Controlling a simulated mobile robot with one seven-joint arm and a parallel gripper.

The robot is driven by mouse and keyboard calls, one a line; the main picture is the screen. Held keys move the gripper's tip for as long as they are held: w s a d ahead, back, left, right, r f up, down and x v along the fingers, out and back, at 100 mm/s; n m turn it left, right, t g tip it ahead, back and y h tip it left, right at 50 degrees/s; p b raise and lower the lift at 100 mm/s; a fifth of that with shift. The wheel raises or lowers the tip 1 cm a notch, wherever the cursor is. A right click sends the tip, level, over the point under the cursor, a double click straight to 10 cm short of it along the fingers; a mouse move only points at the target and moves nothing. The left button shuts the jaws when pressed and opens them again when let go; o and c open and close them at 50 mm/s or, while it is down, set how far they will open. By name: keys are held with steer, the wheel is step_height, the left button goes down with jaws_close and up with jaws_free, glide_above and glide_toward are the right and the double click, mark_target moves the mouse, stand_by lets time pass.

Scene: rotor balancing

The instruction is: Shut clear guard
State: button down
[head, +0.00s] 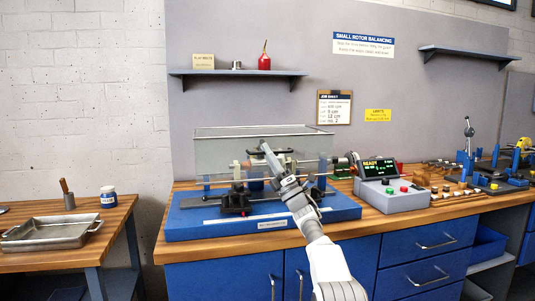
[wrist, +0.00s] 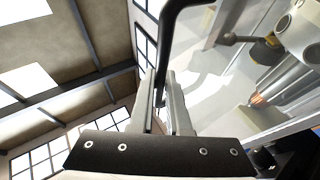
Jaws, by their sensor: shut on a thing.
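The clear guard (head: 222,152) is a see-through box with a thin frame, over the rotor machine on its blue base (head: 190,226). Its lower edge is hard to make out, so I cannot tell whether it is fully down. My gripper (head: 268,152) is in front of the guard, reaching up from the bench front. In the wrist view my gripper (wrist: 163,85) is shut on the black bar handle (wrist: 164,55), which runs between its two fingers. The clear panel (wrist: 215,85) shows right beside the handle. My arm hides part of the rotor.
A grey control box (head: 395,195) with a lit "READY" display stands right of the base. Wooden pegs and blue fixtures (head: 490,180) lie further right. A shelf (head: 238,73) hangs above the guard. A metal tray (head: 52,234) is on the left table.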

steer(key=shift+f, duration=0.25)
steer(key=c, duration=0.9)
jaws_free()
steer(key=shift+r, duration=0.1)
steer(key=shift+d, duration=0.1)
steer(key=b+v, duration=0.1)
steer(key=v, duration=1.6)
steer(key=shift+s, duration=0.15)
